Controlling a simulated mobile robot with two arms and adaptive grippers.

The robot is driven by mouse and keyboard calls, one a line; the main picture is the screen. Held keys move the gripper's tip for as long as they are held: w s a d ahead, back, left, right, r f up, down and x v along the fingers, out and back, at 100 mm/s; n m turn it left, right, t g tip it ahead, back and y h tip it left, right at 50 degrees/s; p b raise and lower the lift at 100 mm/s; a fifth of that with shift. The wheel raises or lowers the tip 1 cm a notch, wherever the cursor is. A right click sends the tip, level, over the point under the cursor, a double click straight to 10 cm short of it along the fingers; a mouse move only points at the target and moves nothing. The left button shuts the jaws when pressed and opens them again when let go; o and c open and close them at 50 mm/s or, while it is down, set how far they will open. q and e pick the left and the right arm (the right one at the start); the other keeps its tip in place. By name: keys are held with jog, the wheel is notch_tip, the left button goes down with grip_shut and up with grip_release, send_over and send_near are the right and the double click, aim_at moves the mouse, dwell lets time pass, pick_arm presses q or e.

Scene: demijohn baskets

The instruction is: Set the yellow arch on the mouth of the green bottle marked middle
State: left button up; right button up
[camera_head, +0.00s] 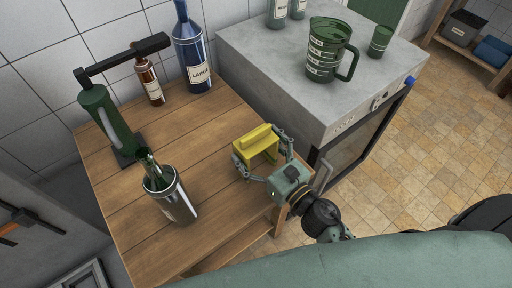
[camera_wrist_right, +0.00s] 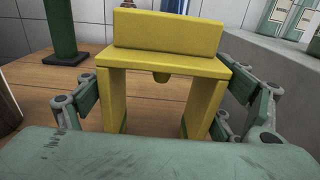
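The yellow arch (camera_head: 256,146) is between the fingers of my right gripper (camera_head: 263,160), over the right edge of the wooden table in the head view. In the right wrist view the arch (camera_wrist_right: 168,62) is upright, its two legs pointing down, with the gripper fingers (camera_wrist_right: 165,108) close on both sides. The lower ends of its legs are hidden. My left gripper is not in view.
A green and black lever stand (camera_head: 108,120), a brown bottle (camera_head: 149,82) and a blue bottle (camera_head: 192,55) marked large stand at the back of the table (camera_head: 150,235). A grey cabinet (camera_head: 265,55) with a green jug (camera_head: 325,50) is to the right. The table's middle is clear.

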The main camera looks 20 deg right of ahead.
jog(key=c, duration=0.6)
jog(key=shift+c, duration=0.3)
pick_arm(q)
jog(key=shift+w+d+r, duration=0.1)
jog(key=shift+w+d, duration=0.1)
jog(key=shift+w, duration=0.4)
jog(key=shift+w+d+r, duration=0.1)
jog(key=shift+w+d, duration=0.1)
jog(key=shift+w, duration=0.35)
pick_arm(e)
jog(key=shift+r, duration=0.15)
